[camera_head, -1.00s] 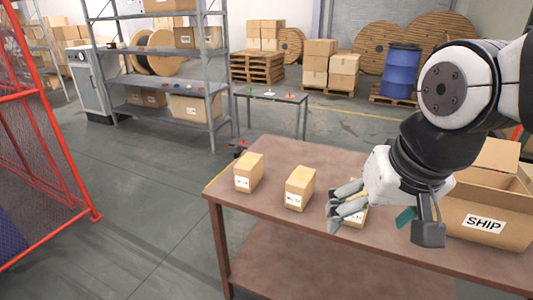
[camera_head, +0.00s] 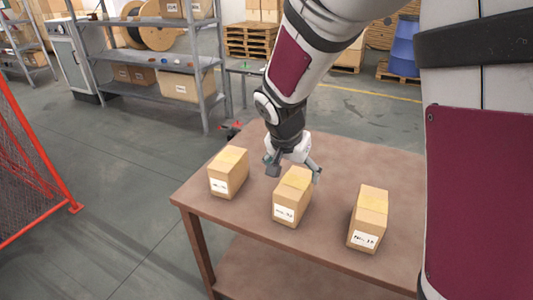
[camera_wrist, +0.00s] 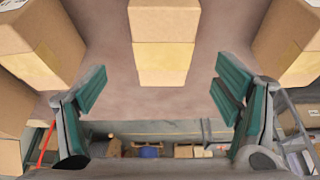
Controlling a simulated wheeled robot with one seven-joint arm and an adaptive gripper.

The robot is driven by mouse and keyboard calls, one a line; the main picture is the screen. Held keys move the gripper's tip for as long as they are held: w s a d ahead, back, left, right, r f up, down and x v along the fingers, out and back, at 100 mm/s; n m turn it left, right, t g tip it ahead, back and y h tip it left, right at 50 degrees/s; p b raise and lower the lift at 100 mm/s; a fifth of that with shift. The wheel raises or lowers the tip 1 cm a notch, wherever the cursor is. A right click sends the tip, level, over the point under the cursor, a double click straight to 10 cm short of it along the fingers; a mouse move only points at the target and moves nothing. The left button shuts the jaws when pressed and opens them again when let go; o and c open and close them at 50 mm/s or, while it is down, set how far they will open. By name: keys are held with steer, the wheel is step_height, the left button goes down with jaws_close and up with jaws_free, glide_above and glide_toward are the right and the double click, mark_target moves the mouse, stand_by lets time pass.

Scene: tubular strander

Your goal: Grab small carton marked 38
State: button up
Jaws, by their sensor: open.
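Three small tan cartons with white labels stand upright in a row on the brown table: the left carton (camera_head: 228,173), the middle carton (camera_head: 292,196) and the right carton (camera_head: 368,217). The label print is too small to tell which carton is 38. My gripper (camera_head: 294,168) is open, at the far upper edge of the middle carton, with its fingers spread to either side. In the wrist view, the middle carton (camera_wrist: 164,42) is at top centre, in line with the gap between my green-padded fingers (camera_wrist: 160,100). Whether the fingers touch it is unclear.
The neighbouring cartons stand close on both sides in the wrist view, one at left (camera_wrist: 40,40) and one at right (camera_wrist: 290,40). The brown table (camera_head: 245,225) has bare room in front. My arm hides the table's right part. A red mesh fence (camera_head: 30,170) stands at left.

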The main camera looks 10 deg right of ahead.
mark_target(296, 190)
steer(key=b+x, duration=0.2)
steer(key=x, duration=1)
steer(key=shift+w, duration=0.15)
steer(key=shift+f, duration=0.2)
steer(key=c, duration=1.4)
